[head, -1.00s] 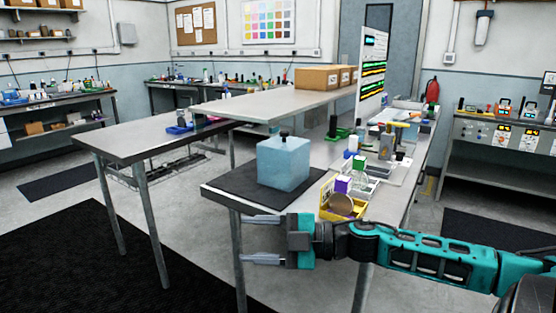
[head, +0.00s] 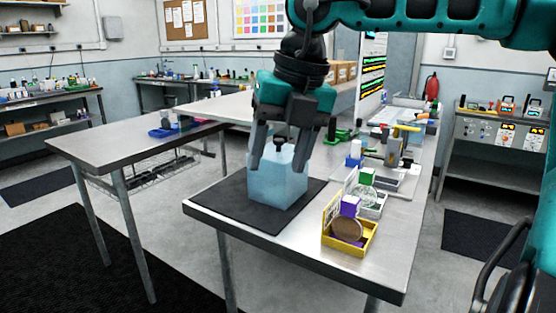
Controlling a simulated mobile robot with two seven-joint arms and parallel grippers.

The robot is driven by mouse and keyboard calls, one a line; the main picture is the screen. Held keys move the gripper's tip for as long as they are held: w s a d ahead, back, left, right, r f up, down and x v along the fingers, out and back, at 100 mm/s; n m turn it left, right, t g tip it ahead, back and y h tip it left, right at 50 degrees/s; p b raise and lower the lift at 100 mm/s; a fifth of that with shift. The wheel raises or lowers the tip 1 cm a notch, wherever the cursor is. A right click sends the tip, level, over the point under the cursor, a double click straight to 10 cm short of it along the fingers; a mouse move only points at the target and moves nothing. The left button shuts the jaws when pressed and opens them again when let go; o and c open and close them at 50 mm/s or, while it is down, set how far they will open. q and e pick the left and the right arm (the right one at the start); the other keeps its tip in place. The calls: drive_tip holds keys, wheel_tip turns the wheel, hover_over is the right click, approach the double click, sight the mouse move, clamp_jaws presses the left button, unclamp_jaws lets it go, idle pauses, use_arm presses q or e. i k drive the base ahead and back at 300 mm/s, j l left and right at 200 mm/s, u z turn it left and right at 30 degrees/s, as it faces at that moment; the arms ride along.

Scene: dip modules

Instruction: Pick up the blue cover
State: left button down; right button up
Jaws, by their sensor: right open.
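The blue cover (head: 278,188) is a translucent light-blue box with a small dark knob (head: 281,145) on top. It stands upright on a black mat (head: 231,208) near the front of the metal table. My right gripper (head: 280,165) points down over the cover, its fingers open and apart on the left and right of the knob. The fingertips overlap the cover's upper part in the view. I cannot tell whether they touch it. The gripper hides part of the cover's top. My left gripper is not in view.
A yellow tray (head: 367,250) holding a round brown disc and a purple block stands right of the mat. Bottles and tools crowd the table (head: 290,253) behind it. The table's front strip is clear.

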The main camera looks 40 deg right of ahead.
sight(276, 183)
drive_tip(key=i+l, duration=0.8)
drive_tip(key=l, duration=0.2)
